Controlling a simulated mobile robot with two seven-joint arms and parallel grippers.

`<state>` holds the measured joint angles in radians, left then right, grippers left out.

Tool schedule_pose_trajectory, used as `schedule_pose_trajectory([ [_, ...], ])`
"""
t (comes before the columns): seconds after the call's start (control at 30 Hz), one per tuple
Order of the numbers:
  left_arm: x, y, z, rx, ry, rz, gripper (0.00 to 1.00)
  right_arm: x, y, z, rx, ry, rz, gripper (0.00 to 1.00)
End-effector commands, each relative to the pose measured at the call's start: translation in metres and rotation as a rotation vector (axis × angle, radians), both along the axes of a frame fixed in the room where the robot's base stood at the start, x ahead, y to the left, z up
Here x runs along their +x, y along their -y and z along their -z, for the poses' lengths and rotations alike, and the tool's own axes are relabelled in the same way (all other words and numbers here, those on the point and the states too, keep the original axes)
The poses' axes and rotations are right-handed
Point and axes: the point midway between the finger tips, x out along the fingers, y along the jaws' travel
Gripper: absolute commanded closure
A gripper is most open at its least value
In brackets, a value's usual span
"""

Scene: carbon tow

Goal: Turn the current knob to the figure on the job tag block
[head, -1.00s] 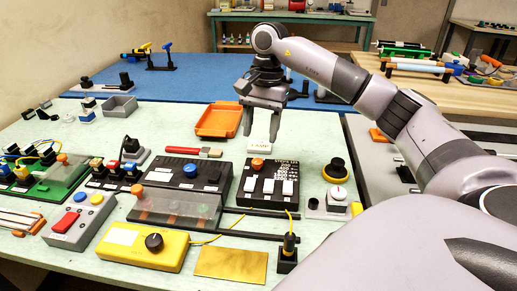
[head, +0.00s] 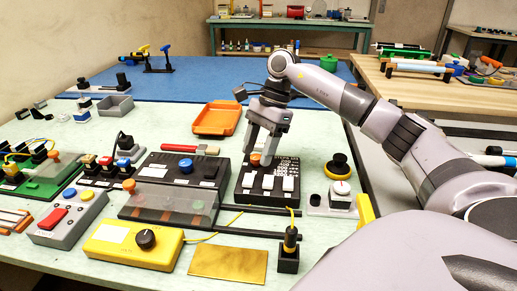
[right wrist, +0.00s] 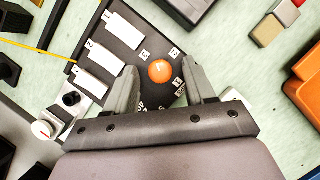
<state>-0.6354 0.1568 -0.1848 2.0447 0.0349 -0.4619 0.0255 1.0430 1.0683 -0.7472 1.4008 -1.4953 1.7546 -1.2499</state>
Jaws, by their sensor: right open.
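The orange knob (head: 255,158) sits at the back left of a black box (head: 262,197) with white printed figures and several white switches. The job tag block is hidden behind my gripper in the head view; a pale block edge (right wrist: 233,96) peeks out beside a finger. My left gripper is not in view.
A black box with a blue knob (head: 186,166) stands left of it, with a red-handled tool (head: 190,148) behind. An orange tray (head: 217,119) lies further back. A small unit with a white dial (head: 341,188) is at right. A yellow box (head: 133,246) is in front.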

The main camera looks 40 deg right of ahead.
Motion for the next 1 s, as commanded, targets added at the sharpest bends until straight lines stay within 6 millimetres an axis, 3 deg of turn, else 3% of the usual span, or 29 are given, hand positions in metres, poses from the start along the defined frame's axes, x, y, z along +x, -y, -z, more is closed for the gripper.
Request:
schedule_pose_trajectory([
  [0.2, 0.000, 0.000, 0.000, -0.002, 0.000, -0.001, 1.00, 0.000, 0.000, 0.000, 0.000, 0.000, -0.001, 0.49],
  [0.37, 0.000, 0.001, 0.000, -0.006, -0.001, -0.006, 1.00, 0.000, 0.000, 0.000, 0.000, -0.001, -0.001, 1.00],
  [0.67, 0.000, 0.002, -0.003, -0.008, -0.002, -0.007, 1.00, 0.000, 0.000, -0.001, 0.000, -0.001, -0.029, 1.00],
  [1.0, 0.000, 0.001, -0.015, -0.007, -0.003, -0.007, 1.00, 0.002, -0.001, -0.002, 0.001, -0.001, -0.223, 1.00],
])
